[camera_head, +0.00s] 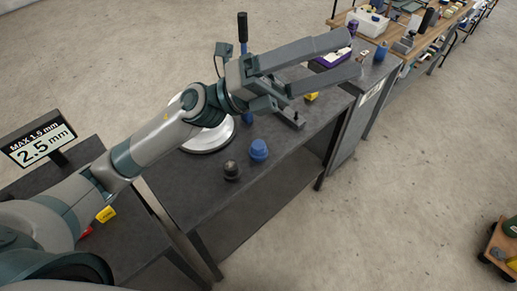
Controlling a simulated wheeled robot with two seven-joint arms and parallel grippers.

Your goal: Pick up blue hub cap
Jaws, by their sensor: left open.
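The blue hub cap (259,150) sits on the dark table (190,185), close to its front edge. A black cap (231,170) of similar shape stands just to its left and nearer to me. My left gripper (347,56) is open and empty, with its two fingers spread and pointing to the right. It is above the table, beyond and to the right of the blue hub cap, and not touching it. My right gripper does not show.
A round silver plate (210,138) lies behind the caps, partly hidden by my left arm. A 2.5 mm sign (44,146) stands at the left. More benches with a white bin (367,22) and tools run to the upper right. The floor at the right is mostly clear.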

